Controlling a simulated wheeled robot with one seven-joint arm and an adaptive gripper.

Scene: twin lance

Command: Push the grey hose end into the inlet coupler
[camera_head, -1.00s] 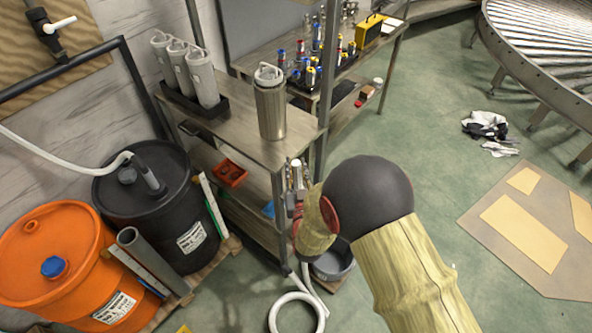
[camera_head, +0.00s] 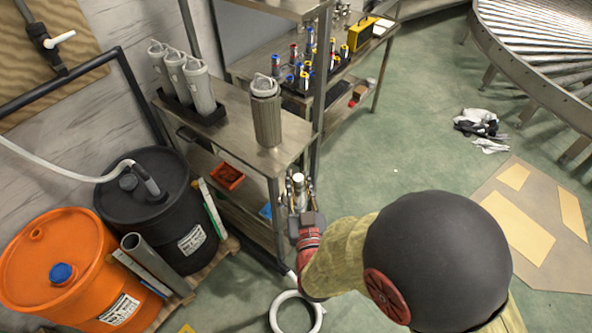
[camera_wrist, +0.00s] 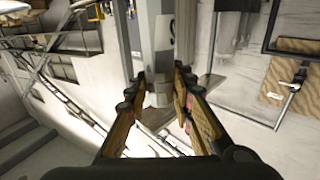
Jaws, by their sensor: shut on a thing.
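My gripper (camera_head: 301,192) is low in front of the metal bench's near corner post. It is shut on an upright silvery-grey piece, apparently the grey hose end (camera_head: 298,183). In the wrist view my fingers (camera_wrist: 158,88) stand on both sides of a grey shape (camera_wrist: 158,98); its far outline merges with a grey column behind. A pale hose loop (camera_head: 275,314) lies on the floor below; its link to the held piece is hidden by my arm. I cannot clearly identify the inlet coupler in either view.
The bench (camera_head: 225,130) carries a steel canister (camera_head: 267,118) and several grey cylinders (camera_head: 200,90). A black drum (camera_head: 150,215) and an orange drum (camera_head: 50,265) stand left. A white-handled valve (camera_head: 50,42) is on the wall.

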